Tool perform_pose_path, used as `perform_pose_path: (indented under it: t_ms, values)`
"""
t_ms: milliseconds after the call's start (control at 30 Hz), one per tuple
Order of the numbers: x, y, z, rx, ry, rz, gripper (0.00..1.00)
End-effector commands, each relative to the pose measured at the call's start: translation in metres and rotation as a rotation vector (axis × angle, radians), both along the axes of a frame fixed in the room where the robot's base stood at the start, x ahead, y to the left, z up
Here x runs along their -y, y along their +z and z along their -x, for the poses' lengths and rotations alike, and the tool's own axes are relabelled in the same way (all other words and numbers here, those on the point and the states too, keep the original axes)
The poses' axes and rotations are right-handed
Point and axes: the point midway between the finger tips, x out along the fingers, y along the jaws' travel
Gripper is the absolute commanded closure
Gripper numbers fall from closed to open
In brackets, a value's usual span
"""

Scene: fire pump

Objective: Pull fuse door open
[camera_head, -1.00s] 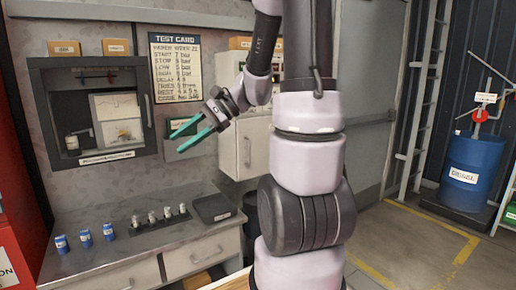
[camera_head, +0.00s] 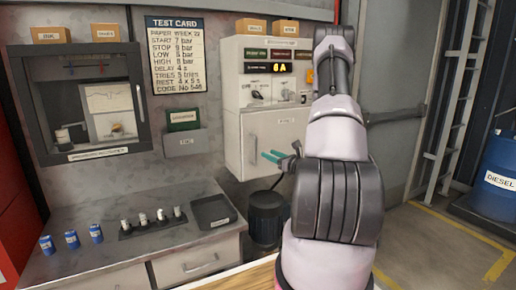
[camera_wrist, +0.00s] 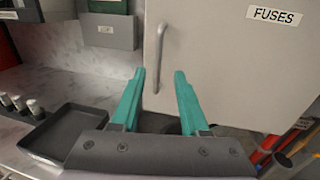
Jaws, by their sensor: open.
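The fuse door (camera_head: 275,140) is the lower front of the pale grey wall cabinet in the head view, and it looks closed. In the wrist view the door (camera_wrist: 235,70) carries a FUSES label, with a vertical grey bar handle (camera_wrist: 160,55) near its left edge. The handle also shows in the head view (camera_head: 253,151). My gripper (camera_wrist: 160,75) is open and empty, its two teal fingers pointing at the door. The handle appears between and just beyond the fingertips. In the head view my arm hides part of the cabinet's right side.
A counter (camera_head: 95,255) on the left holds blue cans (camera_head: 72,239), a rack of small fuses (camera_head: 152,222) and a dark tray (camera_head: 213,211). A dark motor-like cylinder (camera_head: 266,215) stands below the cabinet. A wall pocket (camera_head: 184,143) is left of the door.

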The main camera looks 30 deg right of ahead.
Motion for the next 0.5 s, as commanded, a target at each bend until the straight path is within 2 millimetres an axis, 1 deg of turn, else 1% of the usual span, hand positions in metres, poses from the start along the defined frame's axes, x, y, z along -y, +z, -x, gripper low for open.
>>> perform_pose_path:
  t_ms: [300, 400, 500]
  values:
    - [-0.016, 0.001, -0.057, 0.003, 0.008, 0.002, 0.55]
    - [-0.02, 0.001, -0.073, 0.002, 0.008, 0.001, 0.55]
    - [-0.022, 0.001, -0.085, 0.003, 0.007, 0.002, 0.55]
